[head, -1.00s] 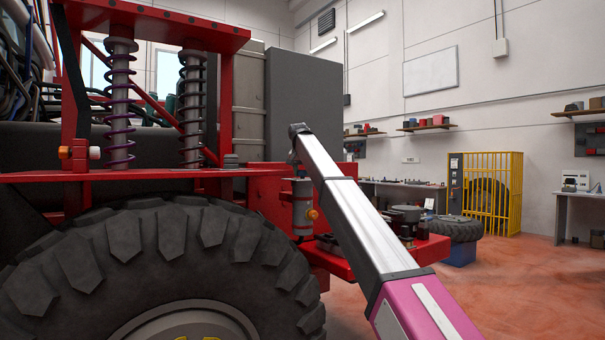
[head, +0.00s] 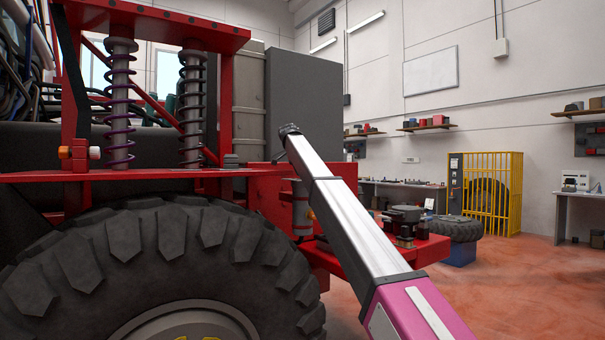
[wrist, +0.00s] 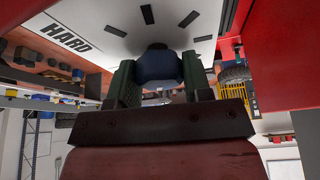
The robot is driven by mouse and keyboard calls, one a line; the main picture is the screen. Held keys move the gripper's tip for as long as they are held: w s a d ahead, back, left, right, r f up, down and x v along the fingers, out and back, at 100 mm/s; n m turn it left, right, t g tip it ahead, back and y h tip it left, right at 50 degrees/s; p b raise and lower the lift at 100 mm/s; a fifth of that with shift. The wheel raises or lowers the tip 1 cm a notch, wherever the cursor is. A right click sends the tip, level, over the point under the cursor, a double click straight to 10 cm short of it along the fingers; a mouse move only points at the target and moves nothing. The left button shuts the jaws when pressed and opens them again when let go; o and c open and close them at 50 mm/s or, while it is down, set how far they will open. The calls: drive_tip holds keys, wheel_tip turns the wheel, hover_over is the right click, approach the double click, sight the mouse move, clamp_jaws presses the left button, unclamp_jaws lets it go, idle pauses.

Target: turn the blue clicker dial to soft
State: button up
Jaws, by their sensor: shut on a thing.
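I see no soft mark, and the dial's pointer cannot be made out. My gripper (wrist: 159,77) has its two green fingers on either side of the dial, shut on it. In the head view my arm reaches up and left to the truck's red rear body (head: 268,188); the dial and my fingertips cannot be made out there.
A grey canister with an orange knob (head: 302,208) stands close beside my arm. The big truck tyre (head: 160,255) fills the lower left. Two coil-over shocks (head: 120,105) stand above it. A yellow cage (head: 490,190) is far right, with open floor in front.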

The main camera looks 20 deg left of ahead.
drive_tip(key=shift+m, duration=0.6)
drive_tip(key=shift+g, duration=0.3)
drive_tip(key=o, duration=0.9)
